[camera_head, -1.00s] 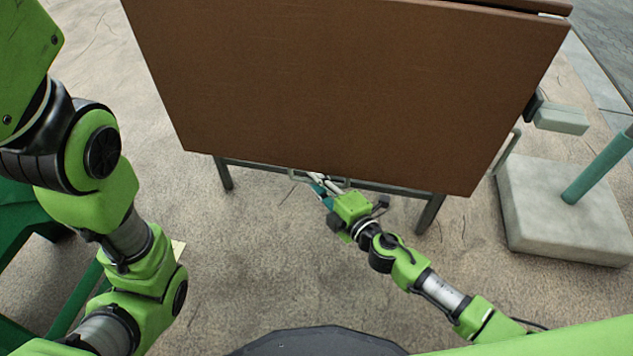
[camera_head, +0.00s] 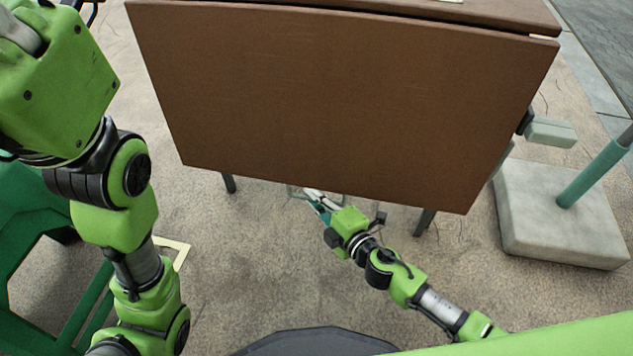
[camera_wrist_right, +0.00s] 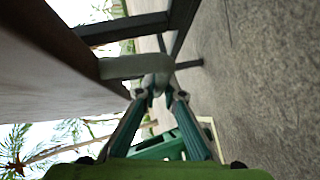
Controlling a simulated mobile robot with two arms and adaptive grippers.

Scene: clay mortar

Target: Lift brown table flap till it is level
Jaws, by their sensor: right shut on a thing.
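The brown table flap (camera_head: 330,105) hangs steeply from the table's edge in the head view, its lower edge tilted out towards me. In the right wrist view the flap (camera_wrist_right: 55,65) fills the left side. My right gripper (camera_head: 308,195) is below the flap's lower edge. In the wrist view its two fingers (camera_wrist_right: 160,92) are shut on a pale grey bar-like handle (camera_wrist_right: 122,67) that reaches out from beside the flap. Part of this handle is hidden behind the flap in the head view. My left arm stands at the left; its gripper is out of the picture.
Dark table legs (camera_head: 425,221) show below the flap. A concrete block (camera_head: 560,225) with a teal post (camera_head: 595,172) stands at the right. Green framework (camera_head: 30,225) is at the far left. The sandy floor (camera_head: 245,265) in front of the flap is clear.

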